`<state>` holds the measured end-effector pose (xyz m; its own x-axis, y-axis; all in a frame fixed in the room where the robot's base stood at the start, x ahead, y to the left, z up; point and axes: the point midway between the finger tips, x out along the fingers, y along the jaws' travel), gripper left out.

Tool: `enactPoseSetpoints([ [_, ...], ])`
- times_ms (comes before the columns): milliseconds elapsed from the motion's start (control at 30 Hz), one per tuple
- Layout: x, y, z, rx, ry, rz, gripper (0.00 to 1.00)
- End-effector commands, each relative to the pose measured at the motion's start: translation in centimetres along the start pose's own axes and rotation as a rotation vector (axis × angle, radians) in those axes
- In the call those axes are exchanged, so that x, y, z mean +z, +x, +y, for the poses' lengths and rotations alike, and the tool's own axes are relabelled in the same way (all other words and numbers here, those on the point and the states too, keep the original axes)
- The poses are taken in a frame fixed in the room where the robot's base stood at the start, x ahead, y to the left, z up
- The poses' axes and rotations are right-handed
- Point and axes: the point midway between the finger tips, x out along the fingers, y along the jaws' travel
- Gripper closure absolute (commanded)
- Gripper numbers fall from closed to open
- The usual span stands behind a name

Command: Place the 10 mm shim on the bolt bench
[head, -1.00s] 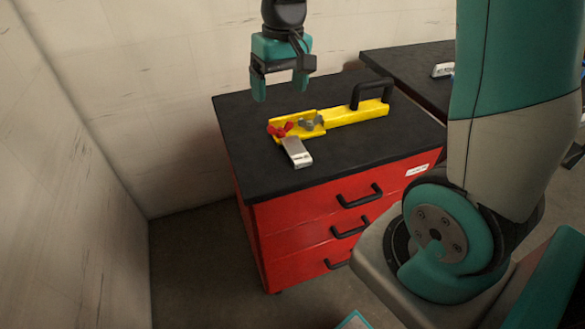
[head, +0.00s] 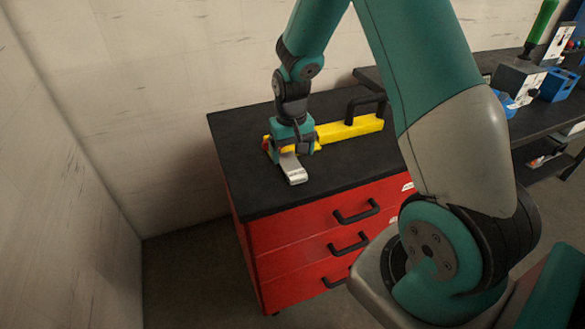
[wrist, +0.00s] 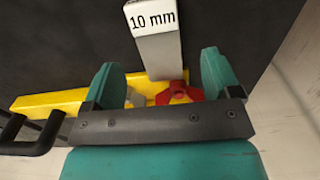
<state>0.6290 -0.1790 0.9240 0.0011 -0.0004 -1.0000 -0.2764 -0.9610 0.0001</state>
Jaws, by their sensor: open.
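The 10 mm shim (head: 292,170) is a silver block with a white label end, lying on the black top of the red drawer cabinet. In the wrist view its label (wrist: 152,20) reads "10 mm", and the block (wrist: 160,56) runs toward the space between my fingertips. My gripper (head: 292,149) is low over the shim's far end, with its teal fingers apart in the wrist view (wrist: 165,82). I cannot tell if the fingers touch the shim. A yellow tool with a black handle (head: 350,127) lies behind it, with a red wing knob (wrist: 179,92) at the shim's end.
The red cabinet (head: 310,235) has several drawers with black handles. A second dark bench (head: 535,125) at the right holds a blue bin (head: 558,85) and a green-handled tool (head: 541,22). The cabinet's black top (head: 245,190) is bare at the front left. A wall stands close behind.

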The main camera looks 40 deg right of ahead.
Motion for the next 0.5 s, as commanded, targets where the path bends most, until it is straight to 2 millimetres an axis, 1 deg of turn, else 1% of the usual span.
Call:
enactPoseSetpoints([
  [200,0.3,3.3,0.1,0.000,0.000,-0.006,0.17],
  [300,0.2,4.4,0.1,0.000,0.000,-0.004,0.17],
  [400,0.2,4.8,0.1,0.000,0.000,-0.002,0.17],
  [500,0.2,4.8,0.1,0.000,0.000,-0.001,0.17],
])
